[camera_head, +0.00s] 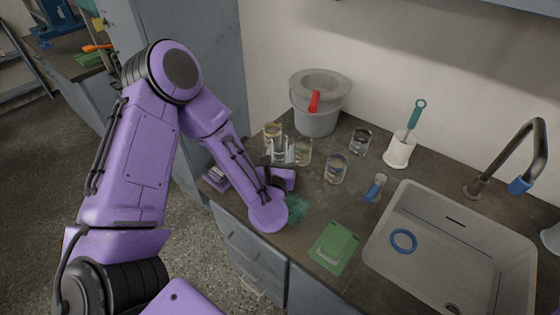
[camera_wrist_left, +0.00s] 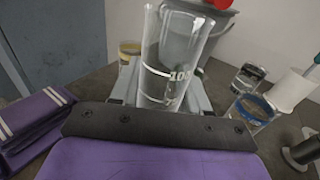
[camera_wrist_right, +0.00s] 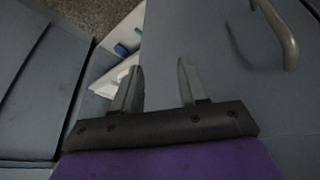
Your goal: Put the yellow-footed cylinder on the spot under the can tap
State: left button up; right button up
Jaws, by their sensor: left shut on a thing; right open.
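A clear graduated cylinder (camera_wrist_left: 165,60) with a white 100 mark stands between the fingers of my left gripper (camera_wrist_left: 160,92), which is shut on it. Its foot is hidden, so I cannot tell the foot's colour. In the head view the left gripper (camera_head: 279,154) is among the glasses at the back left of the counter. The grey can (camera_head: 318,122) with a red tap (camera_head: 314,101) stands just behind them. The spot under the tap cannot be made out. My right gripper (camera_wrist_right: 158,88) is open and empty, low by the cabinet fronts.
Banded glass beakers (camera_head: 303,151) (camera_head: 335,169) (camera_head: 360,141) crowd the counter near the can; a yellow-banded one (camera_wrist_left: 130,50) is left of the held cylinder. A blue-topped item (camera_head: 375,187), green pad (camera_head: 334,247), brush holder (camera_head: 400,151) and sink (camera_head: 400,215) lie right.

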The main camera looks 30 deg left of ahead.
pick_arm(q)
jog(key=shift+w+a+f, duration=0.1)
jog(key=shift+w+f, duration=0.05)
jog(key=shift+f, duration=0.8)
jog(key=shift+w+a+f, duration=0.1)
jog(key=shift+f, duration=0.85)
jog(key=shift+s+f, duration=0.1)
jog(key=shift+f, duration=0.05)
jog(key=o, duration=1.2)
